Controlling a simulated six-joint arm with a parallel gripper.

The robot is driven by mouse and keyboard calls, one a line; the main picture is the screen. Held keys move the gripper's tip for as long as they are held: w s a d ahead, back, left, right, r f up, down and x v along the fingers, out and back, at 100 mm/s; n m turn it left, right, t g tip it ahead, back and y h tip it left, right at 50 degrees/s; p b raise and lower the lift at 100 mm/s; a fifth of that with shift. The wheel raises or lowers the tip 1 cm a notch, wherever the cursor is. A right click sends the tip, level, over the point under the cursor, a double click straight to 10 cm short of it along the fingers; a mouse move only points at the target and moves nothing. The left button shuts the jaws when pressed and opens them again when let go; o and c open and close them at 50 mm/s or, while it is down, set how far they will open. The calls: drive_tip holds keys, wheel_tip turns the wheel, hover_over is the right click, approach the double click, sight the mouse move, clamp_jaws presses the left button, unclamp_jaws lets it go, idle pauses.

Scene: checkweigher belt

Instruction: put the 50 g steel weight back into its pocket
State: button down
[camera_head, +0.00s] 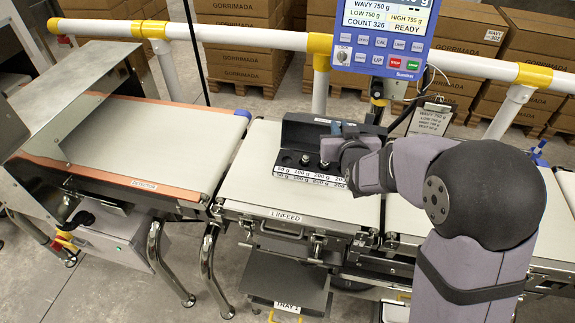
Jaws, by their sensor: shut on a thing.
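The black weight case (292,133) stands open on the infeed belt, with its lid raised at the back. Its front strip is marked 50 g, 100 g, 200 g and 200 g from left to right. Dark knobbed weights (305,159) show in the middle of the case; the 50 g pocket at the left end is too small to read clearly. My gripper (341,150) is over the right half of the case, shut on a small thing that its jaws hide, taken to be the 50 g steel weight. Gripper and wrist cover the case's right end.
The infeed belt (251,189) is bare left of the case. A detector belt (160,140) lies further left. A dark tray (286,280) sits below.

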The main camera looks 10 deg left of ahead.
drive_tip(key=n+y+b, duration=0.1)
drive_tip(key=y, duration=0.1)
hover_over(288, 165)
drive_tip(key=shift+f, duration=5.05)
drive_tip(key=shift+f, duration=0.15)
drive_tip(key=c, duration=1.8)
unclamp_jaws()
drive_tip(key=shift+g, duration=0.3)
drive_tip(key=shift+o, duration=0.2)
